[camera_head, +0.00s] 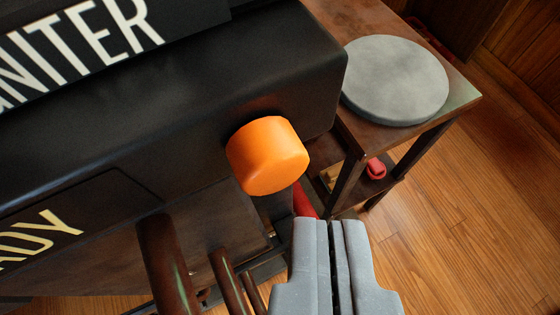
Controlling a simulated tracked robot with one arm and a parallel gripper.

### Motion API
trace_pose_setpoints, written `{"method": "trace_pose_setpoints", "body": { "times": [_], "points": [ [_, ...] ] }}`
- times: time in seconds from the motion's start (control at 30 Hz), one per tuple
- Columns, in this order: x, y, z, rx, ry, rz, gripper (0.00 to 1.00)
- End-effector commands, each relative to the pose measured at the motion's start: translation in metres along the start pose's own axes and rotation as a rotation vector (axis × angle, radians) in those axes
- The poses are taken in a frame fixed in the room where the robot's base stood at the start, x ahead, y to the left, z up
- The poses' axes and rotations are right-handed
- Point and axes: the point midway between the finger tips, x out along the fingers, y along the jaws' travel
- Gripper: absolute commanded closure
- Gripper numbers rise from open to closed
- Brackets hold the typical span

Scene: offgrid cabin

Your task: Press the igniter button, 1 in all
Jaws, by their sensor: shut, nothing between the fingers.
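The igniter button (268,156) is an orange round cap that sticks out from the front of a black box (110,140). White letters reading "NITER" (80,45) show on a dark plate on top of the box. My gripper (331,222) is at the bottom, right of centre, with its two grey fingers shut and empty. In the picture its tips are below and to the right of the button, with a visible gap between them. How far apart they are in depth I cannot tell.
A label ending in "ADY" (40,240) is on the lower front of the box. Dark pipes (165,265) stand below it. A side table (460,95) with a grey round disc (395,80) is at the upper right. A red object (376,168) is under it. Wooden floor (480,220) is clear at right.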

Motion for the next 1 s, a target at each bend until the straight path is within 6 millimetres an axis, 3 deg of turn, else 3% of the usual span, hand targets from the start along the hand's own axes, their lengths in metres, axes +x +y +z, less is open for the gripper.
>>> {"method": "trace_pose_setpoints", "body": {
  "times": [1.0],
  "points": [
    [0.004, -0.0045, -0.0047, 0.0, 0.0, 0.0, 1.0]
  ]
}}
